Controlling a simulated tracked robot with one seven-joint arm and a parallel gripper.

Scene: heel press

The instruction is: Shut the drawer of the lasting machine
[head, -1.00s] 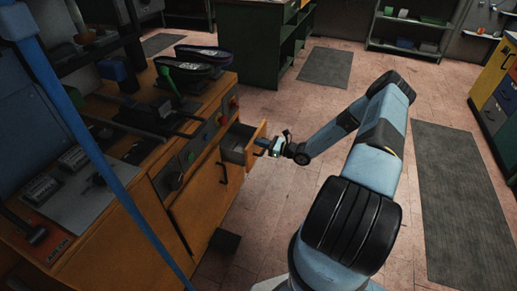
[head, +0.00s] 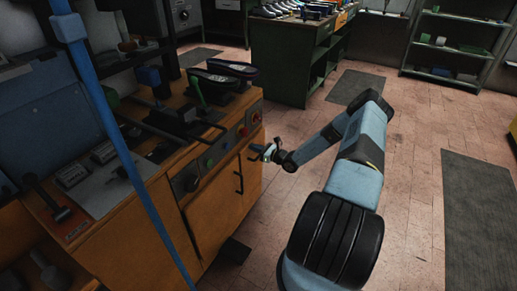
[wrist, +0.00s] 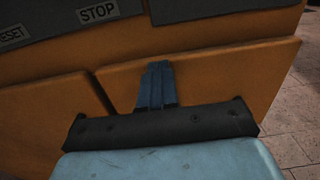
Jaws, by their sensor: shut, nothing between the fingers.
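The lasting machine (head: 213,212) is an orange cabinet on the left of the head view. Its drawer front (wrist: 225,80) fills the middle of the wrist view and looks flush or nearly flush with the body; any small gap is hard to tell. In the head view no open drawer box shows now. My gripper (head: 259,151) is shut and empty, at the drawer front near the machine's right corner. In the wrist view its blue fingers (wrist: 157,72) point at the drawer front and appear to touch it. The drawer's handle is not clearly visible.
A STOP label (wrist: 98,12) is on the grey panel above the drawer. Black shoe forms (head: 226,72) and a green lever (head: 196,92) are on the machine top. A blue post (head: 128,150) crosses the near left.

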